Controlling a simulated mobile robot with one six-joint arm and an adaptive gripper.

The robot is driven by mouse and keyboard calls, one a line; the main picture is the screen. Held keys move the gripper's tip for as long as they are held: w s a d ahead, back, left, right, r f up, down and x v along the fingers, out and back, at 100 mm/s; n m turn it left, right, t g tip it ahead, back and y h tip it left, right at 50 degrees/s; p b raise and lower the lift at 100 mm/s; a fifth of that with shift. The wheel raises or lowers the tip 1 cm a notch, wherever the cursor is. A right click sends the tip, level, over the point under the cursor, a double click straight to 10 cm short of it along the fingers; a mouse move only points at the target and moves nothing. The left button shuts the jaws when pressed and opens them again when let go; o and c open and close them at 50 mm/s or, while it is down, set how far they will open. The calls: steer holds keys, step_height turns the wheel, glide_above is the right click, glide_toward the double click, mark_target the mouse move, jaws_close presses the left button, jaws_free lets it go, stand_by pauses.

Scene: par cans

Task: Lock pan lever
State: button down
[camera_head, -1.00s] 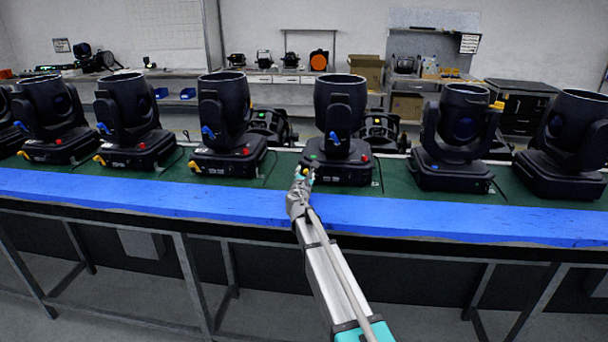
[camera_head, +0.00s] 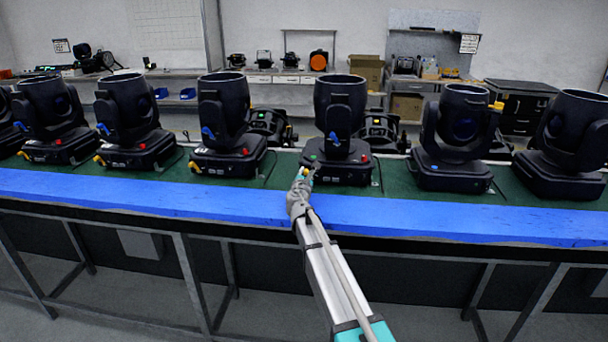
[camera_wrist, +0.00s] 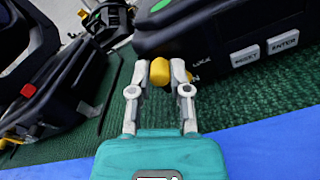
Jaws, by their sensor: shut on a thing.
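A black moving-head light (camera_head: 338,130) stands upright on the green bench top, in front of my arm. My gripper (camera_head: 303,174) is at the front left corner of its base. In the wrist view my gripper (camera_wrist: 160,77) is shut on a yellow pan lever (camera_wrist: 160,71), with a finger on each side of it. More yellow shows just behind the right finger. The light's base (camera_wrist: 230,32) shows lettering and grey buttons beside the lever. Fine contact at the fingertips is too small to tell in the head view.
Several similar lights stand in a row, one (camera_head: 222,125) to the left and one (camera_head: 457,138) to the right. A blue strip (camera_head: 420,217) runs along the bench's front edge and is bare. Green bench surface (camera_head: 400,185) shows between the bases.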

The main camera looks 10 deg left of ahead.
steer(key=m, duration=0.2)
steer(key=d+m, duration=0.1)
steer(key=m, duration=0.2)
steer(key=shift+d+r+m, duration=0.2)
steer(key=shift+d+m, duration=0.1)
steer(key=shift+m, duration=0.1)
steer(key=m, duration=0.2)
steer(key=d+m, duration=0.1)
steer(key=m, duration=0.2)
steer(key=shift+d+f+m, duration=0.2)
steer(key=shift+m, duration=0.1)
steer(key=c, duration=0.6)
jaws_free()
steer(key=shift+s, duration=0.1)
steer(key=s, duration=1.1)
steer(key=shift+s+a, duration=0.2)
steer(key=shift+s, duration=0.2)
steer(key=shift+f, duration=0.1)
